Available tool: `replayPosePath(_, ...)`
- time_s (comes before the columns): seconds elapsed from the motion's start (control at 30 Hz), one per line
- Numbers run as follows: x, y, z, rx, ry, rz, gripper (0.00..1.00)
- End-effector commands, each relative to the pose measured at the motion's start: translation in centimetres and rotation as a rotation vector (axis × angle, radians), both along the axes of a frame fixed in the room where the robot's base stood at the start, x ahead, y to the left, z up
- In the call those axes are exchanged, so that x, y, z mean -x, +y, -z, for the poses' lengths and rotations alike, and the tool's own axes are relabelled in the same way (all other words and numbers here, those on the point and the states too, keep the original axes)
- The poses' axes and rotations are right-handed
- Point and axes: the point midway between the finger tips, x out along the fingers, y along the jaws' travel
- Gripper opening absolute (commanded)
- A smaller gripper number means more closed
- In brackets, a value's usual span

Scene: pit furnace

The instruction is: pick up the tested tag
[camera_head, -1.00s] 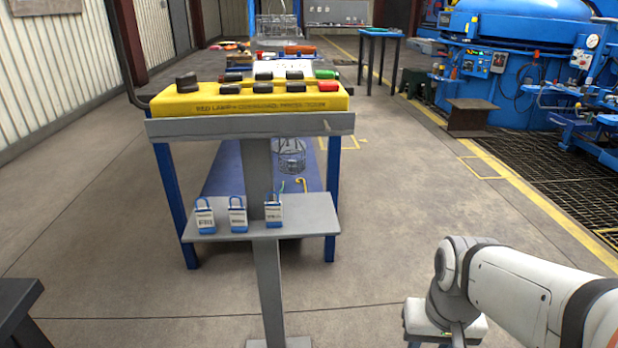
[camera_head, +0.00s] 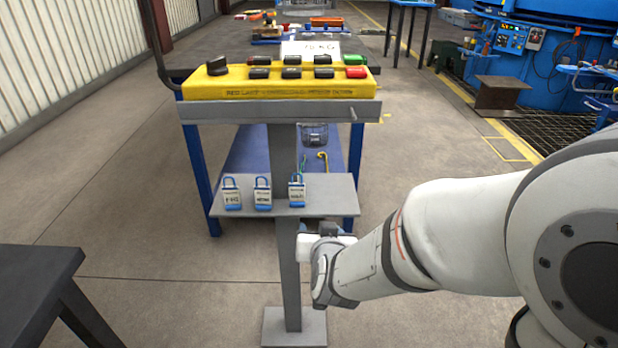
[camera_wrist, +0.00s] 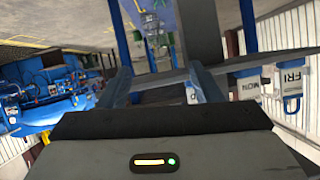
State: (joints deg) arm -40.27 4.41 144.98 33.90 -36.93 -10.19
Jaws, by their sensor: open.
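Three white tags with blue loops stand in a row on the small grey shelf (camera_head: 330,203): a left tag (camera_head: 232,196), a middle tag (camera_head: 262,196) and a right tag (camera_head: 297,192). Their print is too small in the head view to tell which is the tested one. In the wrist view, one tag (camera_wrist: 247,90) seems to read MON and another tag (camera_wrist: 291,76) FRI; a third tag (camera_wrist: 192,93) is mostly hidden. My gripper (camera_head: 318,232) is open and empty, just below and right of the shelf's front edge. Its fingertips are partly hidden by the wrist.
A grey post (camera_head: 289,275) carries the shelf and, above it, a yellow control box (camera_head: 280,88) with black, green and red buttons. A blue-legged table (camera_head: 200,170) stands behind. A dark bench (camera_head: 40,268) is at the lower left. The floor between is clear.

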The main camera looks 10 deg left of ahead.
Motion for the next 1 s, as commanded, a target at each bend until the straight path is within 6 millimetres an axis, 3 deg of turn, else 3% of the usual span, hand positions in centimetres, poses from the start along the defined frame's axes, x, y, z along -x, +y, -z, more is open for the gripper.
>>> replayPosePath(0.03,0.4,1.3,-0.6,0.001,-0.059,0.001,0.58)
replayPosePath(0.2,1.6,3.6,-2.8,0.004,-0.267,0.042,0.58)
replayPosePath(0.47,3.4,4.7,-4.9,0.019,-0.453,0.084,0.58)
replayPosePath(0.77,0.6,5.3,-4.9,0.019,-0.472,0.092,0.58)
replayPosePath(1.0,-2.8,6.1,-4.8,0.02,-0.47,0.092,0.58)
